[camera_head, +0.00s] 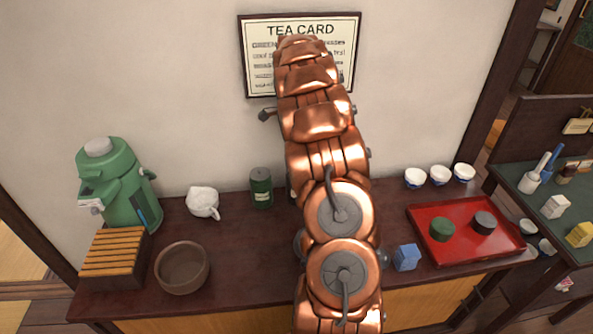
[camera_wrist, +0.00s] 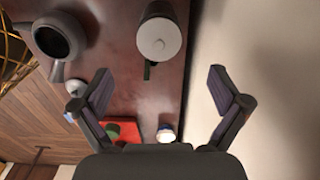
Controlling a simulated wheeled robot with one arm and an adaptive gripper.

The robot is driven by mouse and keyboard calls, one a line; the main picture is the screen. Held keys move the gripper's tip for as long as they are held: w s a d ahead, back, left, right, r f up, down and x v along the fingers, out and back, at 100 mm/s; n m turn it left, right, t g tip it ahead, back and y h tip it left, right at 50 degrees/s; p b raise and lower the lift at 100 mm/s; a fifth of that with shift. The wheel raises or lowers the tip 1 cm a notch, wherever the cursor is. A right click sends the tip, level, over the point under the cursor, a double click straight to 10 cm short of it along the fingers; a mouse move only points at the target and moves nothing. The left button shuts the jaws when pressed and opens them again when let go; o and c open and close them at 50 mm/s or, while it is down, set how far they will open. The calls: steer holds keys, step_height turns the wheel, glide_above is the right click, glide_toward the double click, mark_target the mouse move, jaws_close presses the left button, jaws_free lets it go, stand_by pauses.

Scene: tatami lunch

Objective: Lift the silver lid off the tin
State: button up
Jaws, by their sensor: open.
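In the wrist view a tin stands on the dark wooden counter, its round silver-grey lid (camera_wrist: 158,40) seated on top. My gripper (camera_wrist: 158,80) is open and empty, with its fingers spread wide. In that view the tin is just beyond the fingertips, about midway between them; neither finger touches it. In the head view my copper arm hides the gripper. A green tin (camera_head: 261,188) with a grey top and pale label stands left of my arm there. I cannot tell whether it is the same tin.
A dark handled pot (camera_wrist: 62,35) stands left of the tin in the wrist view. A red tray (camera_head: 465,250), blue box (camera_head: 407,257) and white cups (camera_head: 439,175) are right of my arm. A white pot (camera_head: 202,203) and brown bowl (camera_head: 182,267) are left. The wall is close behind.

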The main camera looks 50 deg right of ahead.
steer(key=shift+s+f+p, duration=0.15)
steer(key=shift+f+p, duration=1.45)
steer(key=shift+f, duration=2.3)
steer(key=c, duration=1.1)
steer(key=shift+s, duration=0.1)
steer(key=c, duration=0.4)
steer(key=shift+f, duration=0.15)
